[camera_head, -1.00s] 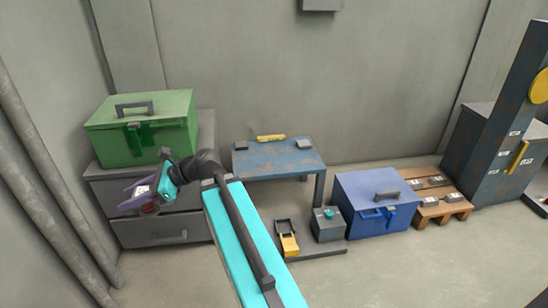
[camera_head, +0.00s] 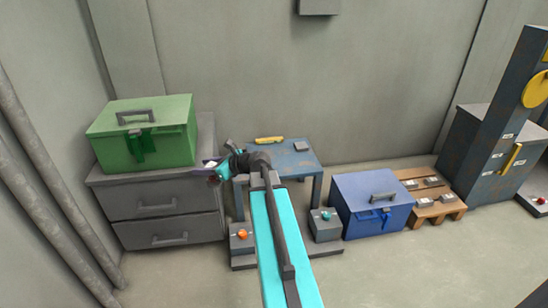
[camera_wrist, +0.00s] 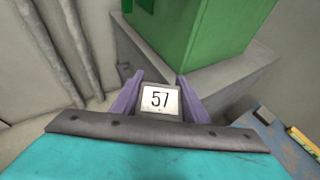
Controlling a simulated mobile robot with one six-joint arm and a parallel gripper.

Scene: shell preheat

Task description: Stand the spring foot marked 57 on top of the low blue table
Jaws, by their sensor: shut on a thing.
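The spring foot marked 57 (camera_wrist: 160,100) is a small grey piece with a white label, held between the purple fingers of my gripper (camera_wrist: 158,98) in the wrist view. In the head view my gripper (camera_head: 207,166) is in the air at the right edge of the grey drawer cabinet, left of the low blue table (camera_head: 298,158); the held foot is too small to make out there. The blue table has a worn top, partly hidden by my arm. A corner of it shows in the wrist view (camera_wrist: 262,128).
On the blue table lie a yellow tool (camera_head: 269,140) and a grey block (camera_head: 302,146). A green box (camera_head: 165,140) stands on the grey drawer cabinet (camera_head: 165,212). A blue chest (camera_head: 365,200) and a wooden pallet (camera_head: 445,210) with grey blocks stand to the right.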

